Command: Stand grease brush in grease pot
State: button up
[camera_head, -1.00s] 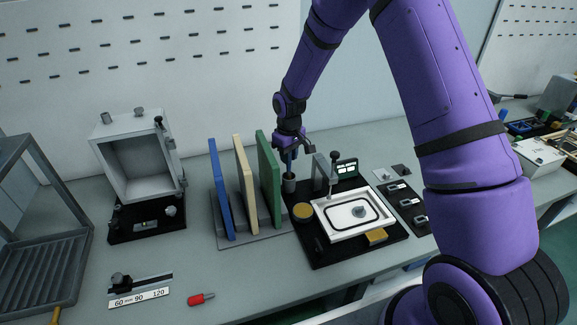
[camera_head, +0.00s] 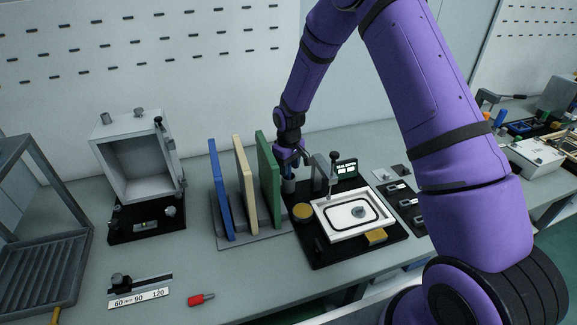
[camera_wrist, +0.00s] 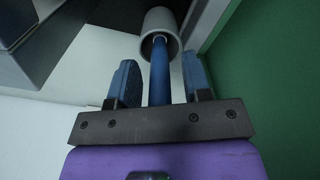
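The grease brush shows as a blue handle (camera_wrist: 160,78) in the wrist view. Its far end is inside the mouth of a grey cylindrical pot (camera_wrist: 160,30); the bristles are hidden. In the head view the pot (camera_head: 288,186) stands at the back left of the black fixture board, right of the green panel, with a bit of the blue handle (camera_head: 288,171) above it. My gripper (camera_head: 291,160) is just above the pot. In the wrist view its fingers (camera_wrist: 160,82) are open, one each side of the handle, with a visible gap on both sides.
The green panel (camera_head: 268,180) stands close left of my gripper. A grey post with a black knob (camera_head: 333,156) stands close right. A white framed tray (camera_head: 330,229) and yellow round lid (camera_head: 303,211) lie in front.

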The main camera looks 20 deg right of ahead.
notch_tip(320, 180, up, 12)
jog(key=shift+r, duration=0.2)
dwell(0.4)
jog(key=s+d+r+m+t, duration=0.1)
jog(key=s+d+r, duration=0.1)
jog(key=s+r, duration=0.65)
jog(key=s+d+r+m+t, duration=0.15)
jog(key=s+r, duration=0.45)
jog(key=r, duration=0.6)
jog(key=s+d+r+m+t, duration=0.1)
jog(key=s+r, duration=0.2)
jog(key=s, duration=0.8)
jog(key=s+d+r+m+t, duration=0.1)
jog(key=s+d+r+m, duration=0.1)
jog(key=s, duration=1)
jog(key=shift+d+r, duration=0.2)
jog(key=shift+r, duration=0.35)
jog(key=shift+t, duration=0.25)
